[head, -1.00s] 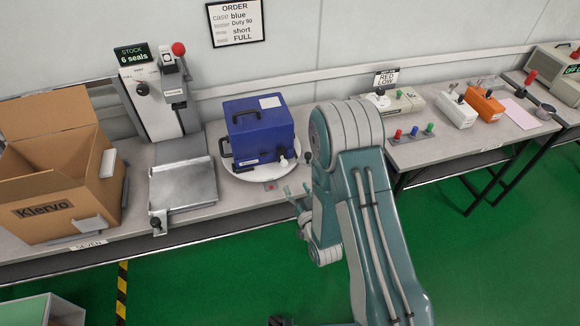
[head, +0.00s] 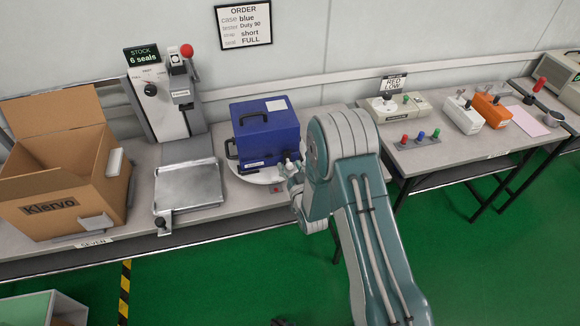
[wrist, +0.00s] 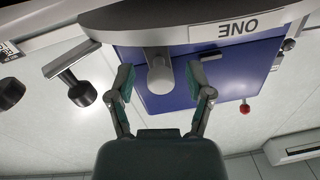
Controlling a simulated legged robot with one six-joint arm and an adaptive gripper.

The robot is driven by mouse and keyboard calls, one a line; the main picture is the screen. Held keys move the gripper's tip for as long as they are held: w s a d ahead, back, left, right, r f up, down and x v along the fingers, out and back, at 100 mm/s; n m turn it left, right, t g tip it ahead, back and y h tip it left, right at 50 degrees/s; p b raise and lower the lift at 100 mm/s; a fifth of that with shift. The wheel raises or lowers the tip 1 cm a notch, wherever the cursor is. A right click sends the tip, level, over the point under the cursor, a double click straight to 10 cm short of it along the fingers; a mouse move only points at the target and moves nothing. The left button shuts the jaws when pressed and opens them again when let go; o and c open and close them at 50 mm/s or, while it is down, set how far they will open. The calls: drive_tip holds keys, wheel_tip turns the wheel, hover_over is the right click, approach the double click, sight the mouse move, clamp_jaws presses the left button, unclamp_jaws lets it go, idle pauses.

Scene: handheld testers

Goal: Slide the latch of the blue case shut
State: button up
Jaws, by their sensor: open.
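The blue case (head: 262,133) stands upright on a round white turntable (head: 246,175), with black handles on its top and left side. In the wrist view, which is upside down, the case (wrist: 228,88) fills the middle behind my gripper. A pale round knob (wrist: 160,77), apparently the latch's, sticks out from the case between my fingers. My gripper (wrist: 162,88) is open, one finger on each side of the knob, with gaps showing. In the head view my gripper (head: 292,172) is at the case's lower right front, partly hidden by my arm; the latch's position is unclear there.
An open cardboard box (head: 62,190) and a seal press (head: 168,100) with a metal plate (head: 186,186) stand left of the case. A black knob on a bar (wrist: 80,92) shows beside my finger. Testers (head: 492,110) are on the right table.

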drive_tip(key=shift+c, duration=0.4)
clamp_jaws()
drive_tip(key=shift+s+a, duration=0.25)
drive_tip(key=shift+a, duration=0.7)
drive_tip(key=shift+s+a, duration=0.3)
drive_tip(key=shift+a, duration=0.7)
drive_tip(key=shift+s+a, duration=0.25)
drive_tip(key=shift+a, duration=0.7)
drive_tip(key=shift+o, duration=0.4)
unclamp_jaws()
drive_tip(key=v, duration=1.2)
drive_tip(key=shift+a, duration=0.1)
